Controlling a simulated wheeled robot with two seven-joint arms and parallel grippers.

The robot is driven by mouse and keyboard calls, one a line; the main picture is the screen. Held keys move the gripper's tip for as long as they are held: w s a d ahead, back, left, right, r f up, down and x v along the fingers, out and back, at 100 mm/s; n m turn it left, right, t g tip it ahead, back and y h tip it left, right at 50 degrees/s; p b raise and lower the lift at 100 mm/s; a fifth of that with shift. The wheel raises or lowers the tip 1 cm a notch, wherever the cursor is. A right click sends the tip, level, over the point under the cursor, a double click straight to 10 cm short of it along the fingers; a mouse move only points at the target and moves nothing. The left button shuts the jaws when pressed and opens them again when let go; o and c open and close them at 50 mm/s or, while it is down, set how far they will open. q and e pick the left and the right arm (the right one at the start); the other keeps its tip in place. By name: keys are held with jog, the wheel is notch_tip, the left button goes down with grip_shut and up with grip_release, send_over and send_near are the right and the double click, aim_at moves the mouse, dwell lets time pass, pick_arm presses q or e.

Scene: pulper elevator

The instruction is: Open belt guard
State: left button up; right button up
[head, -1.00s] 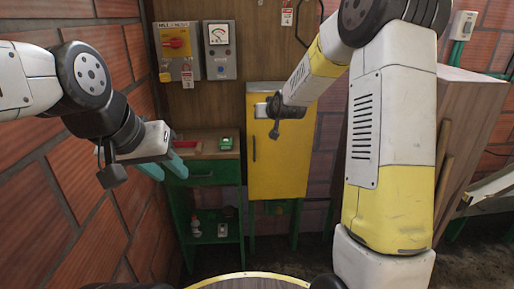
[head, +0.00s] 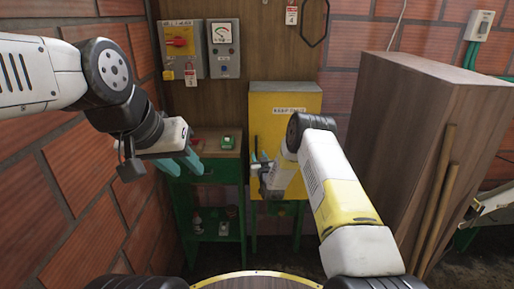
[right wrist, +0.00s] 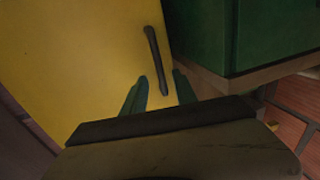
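The belt guard (head: 300,101) is a yellow panel with a "KEEP SHUT" label, standing closed in the middle of the head view. My right gripper (head: 257,163) is in front of its left side and covers part of it. In the right wrist view, the dark bar handle (right wrist: 155,55) runs over the yellow face (right wrist: 80,50). Its lower end shows between the two teal fingers of my right gripper (right wrist: 160,76), which are apart. I cannot tell whether they touch it. My left gripper (head: 190,170) is open and empty, in front of the green workbench at the left.
A green workbench (head: 212,172) with a drawer stands left of the guard. Above it hang a switch box (head: 180,50) and a gauge box (head: 224,48). A wooden cabinet (head: 400,130) stands close on the right. A brick wall bounds the left.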

aim_at(256, 150)
jog(key=shift+w+a, duration=0.2)
jog(key=shift+w, duration=0.75)
jog(key=shift+w+a, duration=0.2)
jog(key=shift+w, duration=0.75)
jog(key=shift+w+a, duration=0.2)
jog(key=shift+w, duration=0.75)
grip_shut()
